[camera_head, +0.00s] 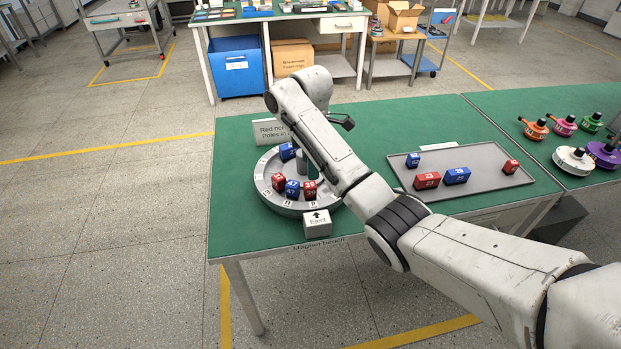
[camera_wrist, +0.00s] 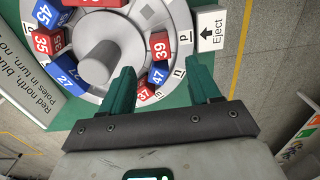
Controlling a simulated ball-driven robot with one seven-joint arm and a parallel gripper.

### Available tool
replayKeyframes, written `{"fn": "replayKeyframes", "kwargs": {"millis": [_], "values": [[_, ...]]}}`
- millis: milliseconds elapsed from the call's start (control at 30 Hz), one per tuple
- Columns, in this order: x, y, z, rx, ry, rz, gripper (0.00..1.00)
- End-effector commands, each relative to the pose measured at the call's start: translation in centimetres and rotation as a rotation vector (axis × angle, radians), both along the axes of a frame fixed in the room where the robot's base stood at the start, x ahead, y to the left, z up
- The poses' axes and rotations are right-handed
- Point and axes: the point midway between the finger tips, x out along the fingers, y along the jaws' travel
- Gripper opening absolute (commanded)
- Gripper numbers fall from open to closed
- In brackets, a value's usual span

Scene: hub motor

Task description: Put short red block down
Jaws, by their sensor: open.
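A short red block marked 39 (camera_head: 309,188) sits on the grey round fixture (camera_head: 262,178). In the wrist view this red block (camera_wrist: 159,46) stands just ahead of and between my fingertips. My gripper (camera_wrist: 159,66) is open, its two green fingers apart with nothing visibly clamped. A blue block marked 47 (camera_wrist: 158,75) and another red block marked 37 (camera_wrist: 146,93) sit beside it on the ring. In the head view my gripper is mostly hidden behind my arm. I cannot tell whether a finger touches a block.
Other red and blue blocks, such as blue 27 (camera_wrist: 66,80), occupy the ring around a central hub (camera_wrist: 100,55). An Eject block (camera_head: 317,223) stands at the ring's front. A grey tray (camera_head: 470,203) at right holds two long and two short blocks. Coloured motor parts (camera_head: 574,159) stand farther right.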

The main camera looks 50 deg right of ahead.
Motion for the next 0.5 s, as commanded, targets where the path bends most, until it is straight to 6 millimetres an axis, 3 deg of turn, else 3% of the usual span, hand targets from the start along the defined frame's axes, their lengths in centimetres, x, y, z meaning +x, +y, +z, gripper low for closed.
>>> {"fn": "replayKeyframes", "kwargs": {"millis": [133,500], "values": [[0.0,0.0,3.2,0.001,0.001,0.0,0.62],[0.0,0.0,4.5,0.0,0.002,0.0,0.62]]}}
